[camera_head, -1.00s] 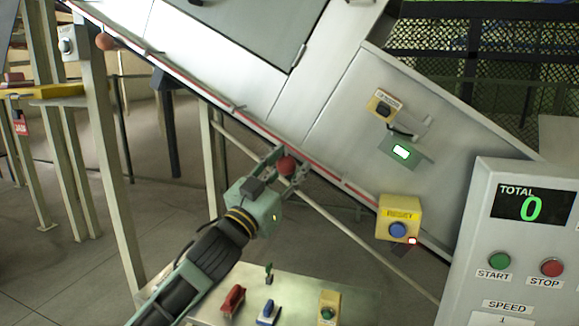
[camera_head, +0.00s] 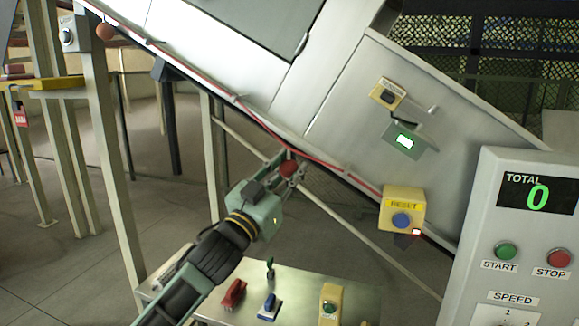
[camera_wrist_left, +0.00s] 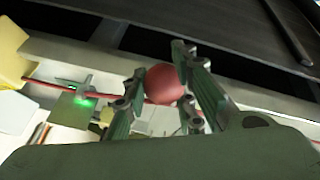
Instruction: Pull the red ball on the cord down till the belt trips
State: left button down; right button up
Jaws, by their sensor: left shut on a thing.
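A red ball (camera_head: 289,169) hangs on a red cord (camera_head: 240,103) that runs along the lower edge of the tilted machine. My left gripper (camera_head: 290,168) is shut on this ball, and the cord dips to a shallow V there. In the left wrist view the ball (camera_wrist_left: 165,85) sits between the two fingers (camera_wrist_left: 170,88). A second red ball (camera_head: 105,31) is on the cord at the upper left. A yellow RESET box (camera_head: 403,210) with a blue button is at the cord's lower right. My right gripper is not in view.
A control panel (camera_head: 484,232) at the right shows TOTAL 0 and has START and STOP buttons. A metal table (camera_head: 300,283) with a red, a blue and a yellow piece stands below my left arm. Thin support posts (camera_head: 110,150) stand at the left.

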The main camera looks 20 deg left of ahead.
pick_arm(q)
jog(key=shift+d+f, duration=0.15)
jog(key=shift+f, duration=0.6)
jog(key=shift+r, duration=0.1)
jog(key=c, duration=1.8)
grip_release()
jog(key=shift+o, duration=1.3)
jog(key=shift+s+d, duration=0.1)
jog(key=shift+d, duration=0.1)
jog(key=shift+a, duration=0.1)
jog(key=shift+s+a, duration=0.1)
jog(key=v, duration=1.1)
jog(key=shift+s, duration=0.4)
jog(key=shift+r, duration=0.1)
